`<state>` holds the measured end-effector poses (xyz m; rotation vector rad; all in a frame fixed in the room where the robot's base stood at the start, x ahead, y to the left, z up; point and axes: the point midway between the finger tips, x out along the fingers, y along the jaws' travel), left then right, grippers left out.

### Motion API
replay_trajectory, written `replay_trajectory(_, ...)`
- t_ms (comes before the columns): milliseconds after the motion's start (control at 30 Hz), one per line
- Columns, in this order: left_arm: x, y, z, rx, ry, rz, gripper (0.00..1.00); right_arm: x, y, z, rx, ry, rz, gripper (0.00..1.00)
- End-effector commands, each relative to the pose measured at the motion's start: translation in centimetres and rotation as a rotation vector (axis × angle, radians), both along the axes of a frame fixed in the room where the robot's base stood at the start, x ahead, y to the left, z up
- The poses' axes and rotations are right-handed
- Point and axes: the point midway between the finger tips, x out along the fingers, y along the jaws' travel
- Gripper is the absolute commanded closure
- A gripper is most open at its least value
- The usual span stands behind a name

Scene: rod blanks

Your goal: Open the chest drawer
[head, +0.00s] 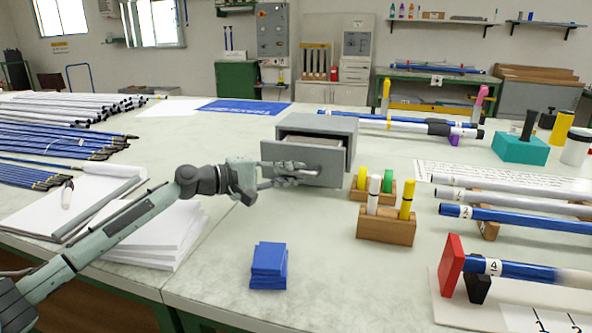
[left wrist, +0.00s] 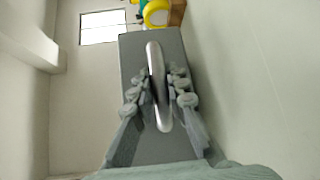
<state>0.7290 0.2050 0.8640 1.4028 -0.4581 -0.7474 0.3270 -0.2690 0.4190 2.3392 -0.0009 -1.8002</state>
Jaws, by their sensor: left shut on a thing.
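The grey chest (head: 330,130) stands on the table near the middle of the head view. Its drawer (head: 278,155) is pulled part way out, and its open top shows behind the front panel. My left gripper (head: 312,171) is at the drawer front, shut on the handle. In the left wrist view the silver handle (left wrist: 157,85) runs between the two fingers (left wrist: 160,90), with the grey drawer front (left wrist: 140,48) behind it. My right gripper is not in view.
Wooden blocks with yellow, white and green pegs (head: 386,228) stand right of the drawer. Blue blocks (head: 268,265) lie in front. White paper stacks (head: 160,232) lie under my left arm. The table between the drawer and the blue blocks is clear.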

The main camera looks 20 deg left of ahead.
Motion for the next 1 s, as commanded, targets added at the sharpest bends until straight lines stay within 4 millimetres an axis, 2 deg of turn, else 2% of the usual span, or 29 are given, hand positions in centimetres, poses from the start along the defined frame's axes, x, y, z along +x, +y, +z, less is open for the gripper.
replay_trajectory(200, 0.0, 0.1, 0.0, 0.0, 0.0, 0.001, 1.0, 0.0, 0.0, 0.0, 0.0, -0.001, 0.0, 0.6)
replay_trajectory(233, 0.0, 0.1, 0.0, 0.0, 0.0, 0.001, 0.83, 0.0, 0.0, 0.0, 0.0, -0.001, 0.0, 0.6)
replay_trajectory(400, 0.1, 0.1, 0.0, 0.0, -0.001, 0.001, 0.64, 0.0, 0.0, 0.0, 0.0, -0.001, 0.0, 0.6)
replay_trajectory(767, -0.3, 0.4, 0.1, 0.0, 0.0, 0.001, 0.64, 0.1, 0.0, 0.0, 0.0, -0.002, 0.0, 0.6)
replay_trajectory(1000, -3.2, 3.4, 0.4, 0.002, 0.003, 0.003, 0.64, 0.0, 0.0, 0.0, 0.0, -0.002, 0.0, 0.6)
